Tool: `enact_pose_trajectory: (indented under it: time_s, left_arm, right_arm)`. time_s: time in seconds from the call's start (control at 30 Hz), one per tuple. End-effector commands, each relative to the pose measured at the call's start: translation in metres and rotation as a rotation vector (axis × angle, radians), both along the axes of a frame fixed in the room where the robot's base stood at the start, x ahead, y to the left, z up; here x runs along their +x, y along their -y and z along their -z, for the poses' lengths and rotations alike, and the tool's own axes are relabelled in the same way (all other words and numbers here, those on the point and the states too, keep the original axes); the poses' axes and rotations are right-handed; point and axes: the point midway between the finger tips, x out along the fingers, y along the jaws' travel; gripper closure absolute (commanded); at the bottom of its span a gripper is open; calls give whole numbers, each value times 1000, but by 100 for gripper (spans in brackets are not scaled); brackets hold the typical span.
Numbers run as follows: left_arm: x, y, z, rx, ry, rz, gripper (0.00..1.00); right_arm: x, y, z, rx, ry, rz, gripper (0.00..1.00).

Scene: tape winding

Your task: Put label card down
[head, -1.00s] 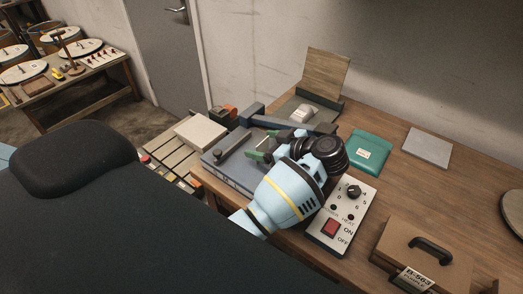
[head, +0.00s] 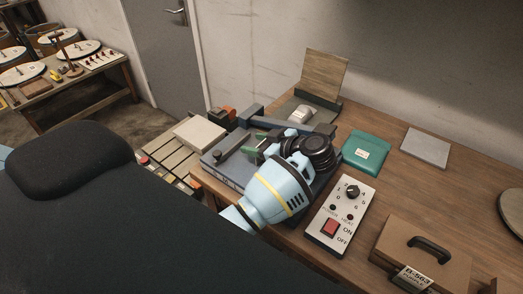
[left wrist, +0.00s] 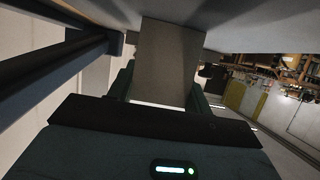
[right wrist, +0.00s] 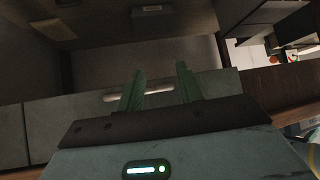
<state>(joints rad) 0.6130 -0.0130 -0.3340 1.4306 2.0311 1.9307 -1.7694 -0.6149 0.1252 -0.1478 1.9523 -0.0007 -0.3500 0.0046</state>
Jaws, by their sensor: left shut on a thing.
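My left gripper (head: 264,144) is over the grey-blue machine bed (head: 225,172) on the bench, its green fingers partly hidden by the wrist. In the left wrist view its fingers are shut on a flat grey-brown piece (left wrist: 167,60), which I take to be the label card. No print shows on it, and I cannot tell whether it touches the machine. In the head view the card is hidden. My right gripper (right wrist: 158,72) shows only in the right wrist view, open and empty, in front of grey panels with a pale handle bar (right wrist: 135,95).
A control panel (head: 341,214) with a knob and red switch lies right of my left arm. A teal pouch (head: 366,151), grey plate (head: 426,147) and brown case (head: 423,256) are farther right. A pale block (head: 200,133) is at left. Bare wood lies between pouch and case.

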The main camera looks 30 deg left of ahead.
Motion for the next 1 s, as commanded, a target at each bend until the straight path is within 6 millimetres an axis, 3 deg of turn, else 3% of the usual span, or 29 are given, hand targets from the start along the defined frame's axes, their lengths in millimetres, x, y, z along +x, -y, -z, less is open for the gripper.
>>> enact_pose_trajectory:
  time_s: [0.23, 0.7, 1.0]
  left_arm:
    - [0, 0, -8, -1, 4, -1, 74]
    - [1, 0, -86, -1, 4, -1, 74]
    - [0, 0, -101, 0, 0, -1, 74]
  right_arm:
    - [1, 0, -2, 0, 5, -1, 64]
    - [4, 0, -5, -1, 14, 0, 64]
    - [4, 1, -5, -2, 14, -1, 64]
